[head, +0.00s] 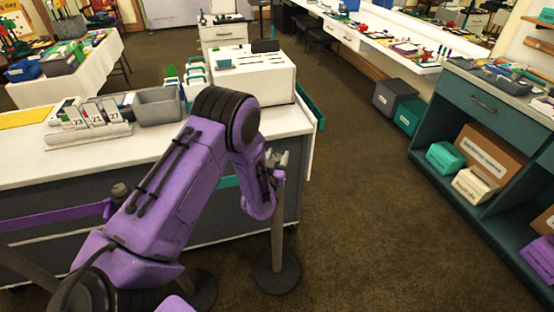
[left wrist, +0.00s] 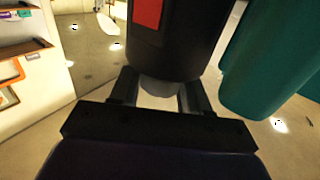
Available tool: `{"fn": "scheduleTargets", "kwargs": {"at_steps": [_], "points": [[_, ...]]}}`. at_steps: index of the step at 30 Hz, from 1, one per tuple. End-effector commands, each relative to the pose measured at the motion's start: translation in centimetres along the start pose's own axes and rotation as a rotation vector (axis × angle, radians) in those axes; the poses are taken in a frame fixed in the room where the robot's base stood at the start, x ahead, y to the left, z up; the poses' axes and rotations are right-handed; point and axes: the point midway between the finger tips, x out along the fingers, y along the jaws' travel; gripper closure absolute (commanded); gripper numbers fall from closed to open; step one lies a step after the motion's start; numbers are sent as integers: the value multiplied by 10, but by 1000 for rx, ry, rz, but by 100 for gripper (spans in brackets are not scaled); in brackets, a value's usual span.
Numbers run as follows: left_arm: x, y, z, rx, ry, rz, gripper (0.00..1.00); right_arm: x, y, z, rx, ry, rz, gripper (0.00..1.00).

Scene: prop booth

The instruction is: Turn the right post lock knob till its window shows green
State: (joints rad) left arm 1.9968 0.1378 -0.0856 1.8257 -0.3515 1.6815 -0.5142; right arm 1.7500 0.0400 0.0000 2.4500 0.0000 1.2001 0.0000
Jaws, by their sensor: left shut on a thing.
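The right post (head: 278,235) stands on a round dark base at the counter's near right corner. In the left wrist view its dark head (left wrist: 180,40) fills the upper middle, and its window (left wrist: 149,12) shows red. My left gripper (head: 276,160) is at the top of this post. In the left wrist view its two fingers (left wrist: 160,92) are shut on the lock knob (left wrist: 160,86), a rounded grey piece mostly hidden between them. The turn of the knob cannot be read. My right gripper is out of view.
A white-topped counter (head: 60,170) stands behind my left arm, with trays and a white box (head: 250,85) on it. A teal band (head: 229,182) runs left of the post. Open carpet (head: 370,220) lies to the right, before a teal shelf unit (head: 430,165).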

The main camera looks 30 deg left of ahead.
Motion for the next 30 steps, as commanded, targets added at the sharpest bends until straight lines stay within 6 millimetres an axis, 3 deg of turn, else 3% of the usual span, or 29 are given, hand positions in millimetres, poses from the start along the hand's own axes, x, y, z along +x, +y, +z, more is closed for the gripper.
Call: {"fn": "scheduleTargets", "kwargs": {"at_steps": [30], "points": [[1, 2, 5, -3, 1, -942, 84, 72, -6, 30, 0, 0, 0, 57]]}}
